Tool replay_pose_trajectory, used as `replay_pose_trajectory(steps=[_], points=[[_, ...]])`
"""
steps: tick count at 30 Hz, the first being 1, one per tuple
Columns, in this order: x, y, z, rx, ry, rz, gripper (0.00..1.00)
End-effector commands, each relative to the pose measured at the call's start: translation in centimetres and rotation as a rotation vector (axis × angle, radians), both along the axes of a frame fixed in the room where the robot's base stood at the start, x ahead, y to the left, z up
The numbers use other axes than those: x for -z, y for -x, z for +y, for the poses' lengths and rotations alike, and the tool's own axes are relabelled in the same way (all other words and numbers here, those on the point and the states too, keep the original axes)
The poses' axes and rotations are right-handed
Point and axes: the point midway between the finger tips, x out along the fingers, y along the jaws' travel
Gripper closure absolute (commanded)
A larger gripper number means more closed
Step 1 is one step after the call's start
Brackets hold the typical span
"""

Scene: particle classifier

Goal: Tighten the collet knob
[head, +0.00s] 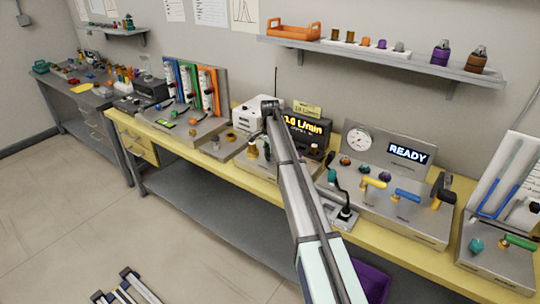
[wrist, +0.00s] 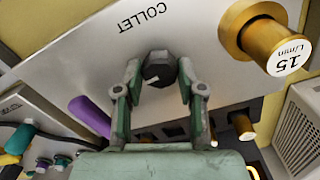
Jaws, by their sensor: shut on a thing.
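The collet knob (wrist: 158,71) is a small dark knob with a pale pointer mark, on a light grey panel below the printed word COLLET in the wrist view. My gripper (wrist: 158,65) has green linkages and grey fingertips. Its fingertips are closed on the knob, one on each side. In the head view my arm reaches up to the bench devices by the yellow flow display, and the knob cannot be made out there.
A brass cylinder (wrist: 262,38) with a white 15 L/min cap stands right of the knob. A purple rod (wrist: 90,115) is at the left. The flow display (head: 307,126) and a READY panel (head: 408,153) stand on the yellow bench. A shelf (head: 380,59) hangs above.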

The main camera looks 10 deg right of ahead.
Motion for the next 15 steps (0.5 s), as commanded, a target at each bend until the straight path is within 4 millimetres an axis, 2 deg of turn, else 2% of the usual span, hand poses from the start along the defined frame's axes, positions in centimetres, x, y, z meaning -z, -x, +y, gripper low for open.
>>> replay_pose_trajectory(steps=[15], points=[[0.15, 0.18, 0.01, 0.051, -0.001, 0.005, 0.96]])
